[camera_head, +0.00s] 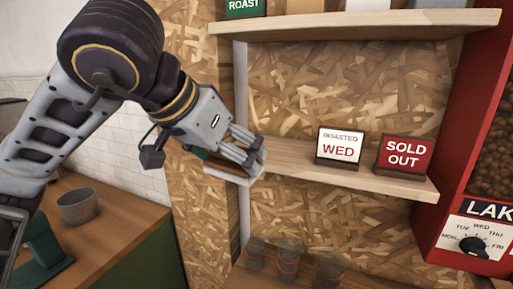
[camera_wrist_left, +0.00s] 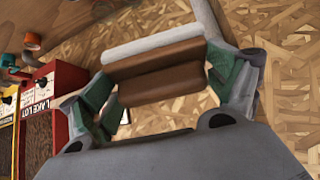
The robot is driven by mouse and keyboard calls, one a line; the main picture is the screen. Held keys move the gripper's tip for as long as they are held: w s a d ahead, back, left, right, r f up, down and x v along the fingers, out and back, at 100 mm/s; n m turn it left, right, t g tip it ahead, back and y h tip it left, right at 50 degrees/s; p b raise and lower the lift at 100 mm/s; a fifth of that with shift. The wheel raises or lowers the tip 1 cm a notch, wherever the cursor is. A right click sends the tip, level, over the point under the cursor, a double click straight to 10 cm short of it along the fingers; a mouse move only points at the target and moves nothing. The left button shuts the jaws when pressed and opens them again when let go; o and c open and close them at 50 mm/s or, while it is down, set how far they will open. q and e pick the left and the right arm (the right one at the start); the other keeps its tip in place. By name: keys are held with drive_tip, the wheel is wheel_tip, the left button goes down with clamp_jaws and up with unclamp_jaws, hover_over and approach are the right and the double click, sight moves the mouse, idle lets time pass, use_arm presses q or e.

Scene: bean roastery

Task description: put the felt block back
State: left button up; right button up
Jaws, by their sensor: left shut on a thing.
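The felt block is brown with a pale strip along one long side. In the left wrist view the felt block (camera_wrist_left: 158,84) lies between the green-padded fingers of my left gripper (camera_wrist_left: 170,88). In the head view my left gripper (camera_head: 246,158) is shut on the felt block (camera_head: 227,173) at the left end of the lower shelf. There the fingers hide much of the block. I cannot tell whether the block touches the shelf.
The lower wooden shelf (camera_head: 290,163) holds a "ROASTED WED" sign (camera_head: 340,148) and a red "SOLD OUT" sign (camera_head: 404,155). Its left part is clear. A red bean dispenser (camera_head: 443,222) stands at the right. Glass jars (camera_head: 289,262) stand below, a metal cup (camera_head: 77,206) on the left counter.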

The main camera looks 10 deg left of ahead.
use_arm(q)
drive_tip(key=shift+s+a+f+n+g+y, duration=0.3)
drive_tip(key=shift+s+a, duration=0.1)
drive_tip(key=shift+a, duration=0.35)
drive_tip(key=shift+s+a+f+n+g+y, duration=0.1)
drive_tip(key=shift+a+n+g+y, duration=0.2)
drive_tip(key=shift+n+g+y, duration=0.15)
drive_tip(key=shift+g, duration=0.35)
use_arm(e)
drive_tip(key=shift+s, duration=0.15)
